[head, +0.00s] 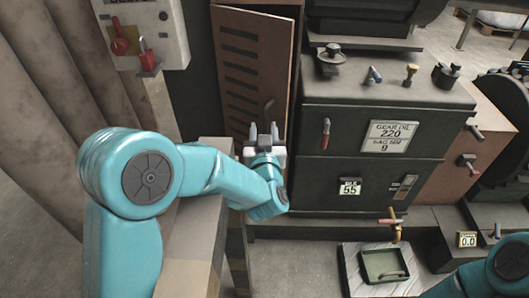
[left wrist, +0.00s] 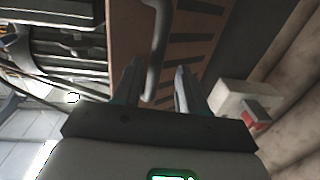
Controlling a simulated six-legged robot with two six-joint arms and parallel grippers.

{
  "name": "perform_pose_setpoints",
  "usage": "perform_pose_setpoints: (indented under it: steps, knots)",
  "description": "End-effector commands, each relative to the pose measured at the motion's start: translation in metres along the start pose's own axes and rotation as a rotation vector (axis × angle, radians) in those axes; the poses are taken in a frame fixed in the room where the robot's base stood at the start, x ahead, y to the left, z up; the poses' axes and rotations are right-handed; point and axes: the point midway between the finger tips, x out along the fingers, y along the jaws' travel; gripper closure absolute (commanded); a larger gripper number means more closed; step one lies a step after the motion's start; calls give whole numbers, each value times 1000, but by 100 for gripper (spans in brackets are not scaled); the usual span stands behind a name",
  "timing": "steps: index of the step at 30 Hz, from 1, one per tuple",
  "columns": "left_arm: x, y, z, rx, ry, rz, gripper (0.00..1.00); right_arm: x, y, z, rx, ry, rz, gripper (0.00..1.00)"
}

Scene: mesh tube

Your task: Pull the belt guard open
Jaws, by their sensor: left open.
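The belt guard (head: 243,62) is a brown upright panel with dark horizontal slots, left of the dark machine in the head view. In the left wrist view the guard (left wrist: 190,28) fills the upper middle. Its dark curved handle (head: 268,106) is near the guard's right edge; the handle (left wrist: 157,45) also shows in the left wrist view. My left gripper (head: 263,132) is open just in front of the handle. In the left wrist view the handle's end lies between the two fingertips (left wrist: 158,75), with no clear contact. My right gripper is out of view.
A grey control box (head: 145,35) with red switches is at upper left. The dark machine cabinet (head: 355,180) stands right of the guard, with a tap (head: 393,222) low down and a green tray (head: 385,265) on the floor. A beige post (head: 190,245) stands beneath my left arm.

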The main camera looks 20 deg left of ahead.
Motion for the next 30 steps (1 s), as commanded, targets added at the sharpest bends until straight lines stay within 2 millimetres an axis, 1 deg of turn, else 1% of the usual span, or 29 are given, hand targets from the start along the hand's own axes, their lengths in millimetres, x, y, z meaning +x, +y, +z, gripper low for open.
perform_pose_setpoints:
  steps: [1,9,12,15,18,21,29,30]
  knots:
    - [-12,1,0,1,1,5,58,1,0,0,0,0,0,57]
    - [-84,2,0,1,2,6,58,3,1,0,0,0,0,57]
    - [-107,2,-1,0,2,5,58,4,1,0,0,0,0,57]
    - [-125,1,-1,-1,3,2,58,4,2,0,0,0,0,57]
    - [-136,1,-1,-1,3,1,58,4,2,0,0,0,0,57]
    - [-142,0,-1,-1,4,-2,58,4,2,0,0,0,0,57]
    - [-143,0,-1,-2,3,-3,58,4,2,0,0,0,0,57]
    - [-143,0,-1,-2,3,-3,65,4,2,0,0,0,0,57]
